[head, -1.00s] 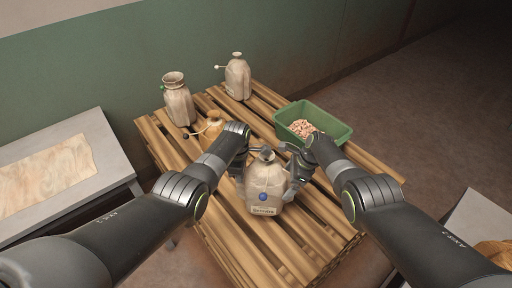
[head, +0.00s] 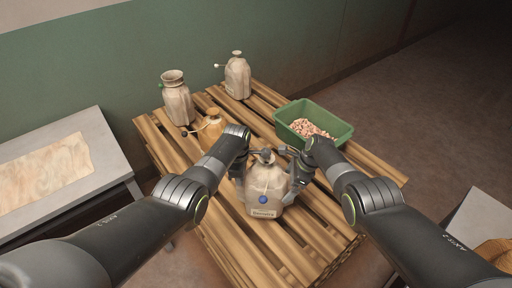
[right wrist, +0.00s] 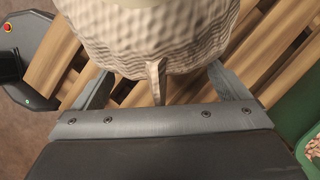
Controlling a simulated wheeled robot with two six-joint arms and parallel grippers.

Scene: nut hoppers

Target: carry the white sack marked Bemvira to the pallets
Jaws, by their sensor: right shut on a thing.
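A white sack (head: 266,186) with a blue dot and a small label stands upright on the slatted wooden pallets (head: 293,257), near their front. The label's lettering is too small to read. My right gripper (head: 299,170) is at the sack's right side and shut on it. In the right wrist view, the sack (right wrist: 160,45) fills the top, and a ridge of it lies between the fingers of the right gripper (right wrist: 160,88). My left gripper (head: 241,175) is at the sack's left side; its fingers are partly hidden, so its grip is unclear.
A green bin (head: 338,134) of nuts is at the right. Grey tables flank the pallets, left (head: 95,125) and right (head: 470,212).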

